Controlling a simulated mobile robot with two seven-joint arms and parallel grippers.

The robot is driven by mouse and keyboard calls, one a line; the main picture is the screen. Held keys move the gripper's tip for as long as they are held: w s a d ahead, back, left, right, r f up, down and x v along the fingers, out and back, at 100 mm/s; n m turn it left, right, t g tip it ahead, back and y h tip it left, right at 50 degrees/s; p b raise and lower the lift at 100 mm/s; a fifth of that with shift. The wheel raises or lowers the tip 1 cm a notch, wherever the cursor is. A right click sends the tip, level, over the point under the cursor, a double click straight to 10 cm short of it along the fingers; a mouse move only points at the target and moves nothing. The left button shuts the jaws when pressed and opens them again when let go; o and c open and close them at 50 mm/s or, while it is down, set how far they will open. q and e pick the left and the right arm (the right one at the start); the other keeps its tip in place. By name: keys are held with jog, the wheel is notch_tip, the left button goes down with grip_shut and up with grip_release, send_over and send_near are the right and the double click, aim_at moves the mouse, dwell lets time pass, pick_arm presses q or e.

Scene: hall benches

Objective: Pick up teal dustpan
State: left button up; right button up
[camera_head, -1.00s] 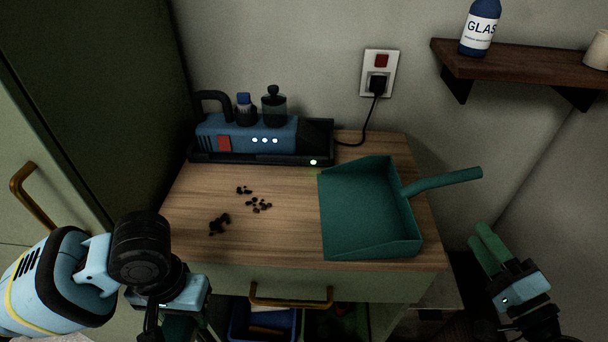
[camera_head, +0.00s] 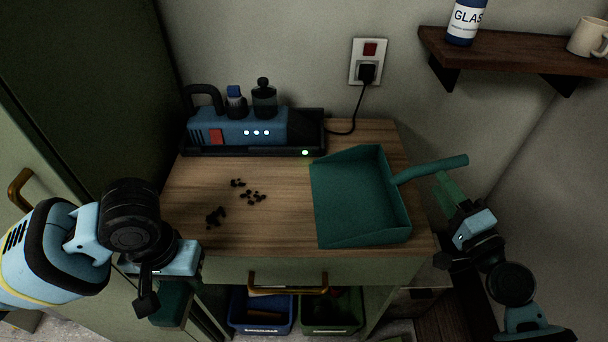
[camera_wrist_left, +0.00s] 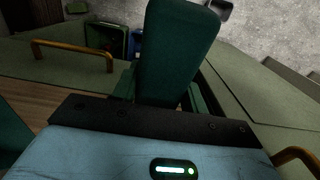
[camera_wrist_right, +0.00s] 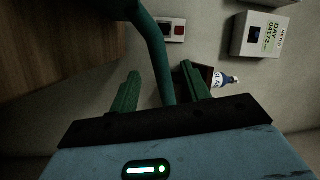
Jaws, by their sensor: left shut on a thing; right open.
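The teal dustpan (camera_head: 360,200) lies on the right part of the wooden cabinet top, its handle (camera_head: 432,169) sticking out past the right edge. My right gripper (camera_head: 449,190) is open just below the handle. In the right wrist view, the handle (camera_wrist_right: 156,50) runs between the two green fingers; I cannot tell whether they touch it. My left gripper (camera_head: 172,285) is at the cabinet's front left, shut on a dark teal block-like object (camera_wrist_left: 175,50). What that object is remains unclear.
Dark crumbs (camera_head: 215,215) lie on the cabinet top (camera_head: 270,225). A blue handheld device (camera_head: 245,128) sits in a black tray at the back, its cord running to a wall socket (camera_head: 368,62). A shelf (camera_head: 510,55) holds a bottle and a mug. Blue and green bins stand below.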

aim_at(431, 173)
pick_arm(q)
jog(key=shift+r, duration=0.15)
pick_arm(e)
jog(key=shift+w+a, duration=0.1)
jog(key=shift+w, duration=0.2)
pick_arm(q)
jog(key=shift+w+r+p, duration=0.25)
jog(key=shift+r+p, duration=0.4)
jog(key=shift+r, duration=0.6)
pick_arm(e)
jog(key=x, duration=0.4)
jog(key=shift+w+a+r, duration=0.15)
jog(key=shift+w, duration=0.15)
jog(key=shift+w+a, duration=0.1)
jog(key=shift+w, duration=0.2)
grip_shut()
